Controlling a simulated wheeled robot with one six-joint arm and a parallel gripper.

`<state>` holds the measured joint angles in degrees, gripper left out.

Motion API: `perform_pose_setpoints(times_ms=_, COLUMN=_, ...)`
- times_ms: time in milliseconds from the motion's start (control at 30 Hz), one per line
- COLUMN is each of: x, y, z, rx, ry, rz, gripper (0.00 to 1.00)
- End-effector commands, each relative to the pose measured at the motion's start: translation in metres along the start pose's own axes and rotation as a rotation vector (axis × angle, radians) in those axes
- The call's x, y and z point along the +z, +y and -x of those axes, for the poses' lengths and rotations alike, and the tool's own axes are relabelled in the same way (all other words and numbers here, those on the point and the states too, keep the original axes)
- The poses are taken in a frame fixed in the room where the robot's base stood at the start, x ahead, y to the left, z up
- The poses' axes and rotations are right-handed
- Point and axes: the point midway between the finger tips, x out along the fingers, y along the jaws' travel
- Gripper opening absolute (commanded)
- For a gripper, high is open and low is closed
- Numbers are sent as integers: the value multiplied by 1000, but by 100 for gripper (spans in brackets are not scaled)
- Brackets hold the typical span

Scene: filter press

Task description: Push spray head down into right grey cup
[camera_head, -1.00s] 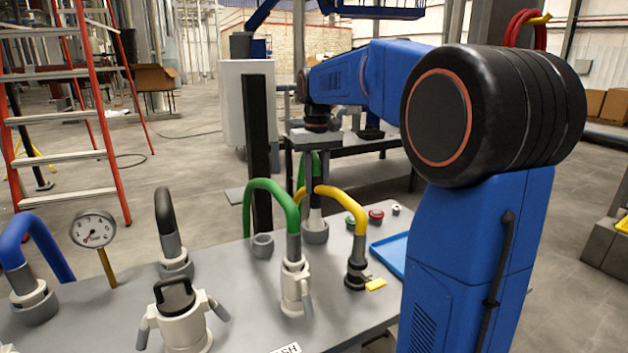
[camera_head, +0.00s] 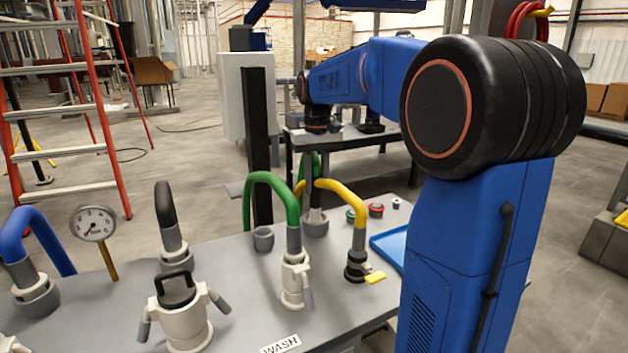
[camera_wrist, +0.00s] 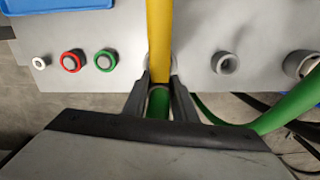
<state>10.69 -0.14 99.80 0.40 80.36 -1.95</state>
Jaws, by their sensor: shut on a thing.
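My gripper (camera_wrist: 160,92) is shut on the spray head, whose green hose (camera_wrist: 158,104) shows between the fingers in the wrist view. In the head view, the spray head (camera_head: 315,199) is a grey upright piece at the back of the table, partly hidden by the yellow hose and my fingers. It stands at the right grey cup (camera_head: 315,227), with its lower end seemingly inside. How deep it sits cannot be told. The left grey cup (camera_head: 263,240) is empty; it also shows in the wrist view (camera_wrist: 225,62).
A yellow hose (camera_head: 340,187) arches close in front of the spray head. A green hose on a white fitting (camera_head: 295,280) stands nearer. Push buttons (camera_head: 376,210) and a blue tray (camera_head: 388,248) lie to the right. A black post (camera_head: 257,150) rises behind the table.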

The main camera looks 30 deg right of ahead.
Motion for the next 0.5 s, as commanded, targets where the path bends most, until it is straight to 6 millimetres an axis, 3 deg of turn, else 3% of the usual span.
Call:
perform_pose_setpoints(times_ms=300, x=0, y=0, z=-2, rx=0, ry=0, rz=0, gripper=0)
perform_pose_setpoints(times_ms=333, x=0, y=0, z=-2, rx=0, ry=-1, rz=0, gripper=30)
perform_pose_setpoints(times_ms=400, x=0, y=0, z=-2, rx=0, ry=-1, rz=0, gripper=47)
perform_pose_setpoints(times_ms=500, x=0, y=0, z=-2, rx=0, ry=0, rz=0, gripper=47)
